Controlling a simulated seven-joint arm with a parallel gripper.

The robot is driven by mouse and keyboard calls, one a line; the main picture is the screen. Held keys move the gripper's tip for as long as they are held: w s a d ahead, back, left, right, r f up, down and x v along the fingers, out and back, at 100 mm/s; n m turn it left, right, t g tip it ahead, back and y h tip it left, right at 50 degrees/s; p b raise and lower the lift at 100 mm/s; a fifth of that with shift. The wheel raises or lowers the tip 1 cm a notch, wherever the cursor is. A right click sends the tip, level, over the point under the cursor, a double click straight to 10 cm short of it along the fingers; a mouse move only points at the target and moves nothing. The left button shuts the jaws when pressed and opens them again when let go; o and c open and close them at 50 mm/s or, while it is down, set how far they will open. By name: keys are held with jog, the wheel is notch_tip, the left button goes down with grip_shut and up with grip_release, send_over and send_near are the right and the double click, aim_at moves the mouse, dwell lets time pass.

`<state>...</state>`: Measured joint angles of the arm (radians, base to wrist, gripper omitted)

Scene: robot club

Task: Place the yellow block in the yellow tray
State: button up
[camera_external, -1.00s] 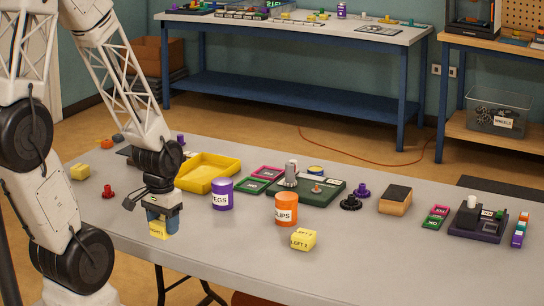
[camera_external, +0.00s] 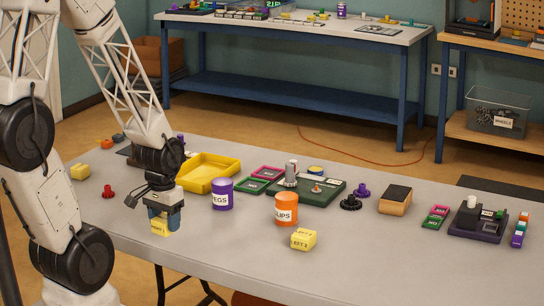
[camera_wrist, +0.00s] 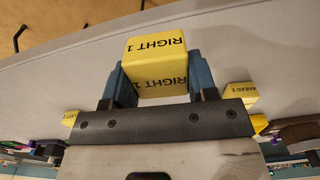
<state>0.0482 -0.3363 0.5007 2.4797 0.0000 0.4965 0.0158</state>
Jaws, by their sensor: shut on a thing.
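My gripper (camera_external: 164,219) is shut on a yellow block (camera_external: 160,228) near the front edge of the table. In the wrist view the held yellow block (camera_wrist: 155,54) reads "RIGHT 1" on two faces and sits between the blue fingers. The yellow tray (camera_external: 208,172) stands behind my gripper and to its right, and looks empty where its inside shows. A second yellow block (camera_external: 303,239) lies at the front of the table, right of my gripper. A third yellow block (camera_external: 80,172) lies at the far left.
A purple tin (camera_external: 221,194) and an orange tin (camera_external: 286,209) stand right of my gripper. A red peg-like piece (camera_external: 108,192) lies to its left. Green and pink trays, a green board (camera_external: 320,190) and a tan block (camera_external: 395,199) stand farther right. The front right tabletop is mostly clear.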

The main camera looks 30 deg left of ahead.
jog(key=w+a+n, duration=0.1)
jog(key=w+a, duration=0.1)
jog(key=w, duration=0.3)
jog(key=w+a+n, duration=0.1)
jog(key=w+a, duration=0.1)
jog(key=w, duration=0.3)
jog(key=w+a+r+n, duration=0.1)
jog(key=w+a, duration=0.1)
jog(key=w, duration=0.4)
jog(key=w+a, duration=0.2)
jog(key=w, duration=0.1)
jog(key=w+a+n, duration=0.1)
jog(key=w+a, duration=0.2)
jog(key=w, duration=0.1)
jog(key=w+a+n, duration=0.1)
jog(key=w+a, duration=0.1)
jog(key=w, duration=0.2)
jog(key=shift+a+f, duration=0.25)
jog(key=shift+a, duration=0.1)
jog(key=shift+w, duration=0.1)
send_over(203, 176)
jog(key=shift+f, duration=0.75)
jog(key=shift+f, duration=1.75)
jog(key=shift+f, duration=0.15)
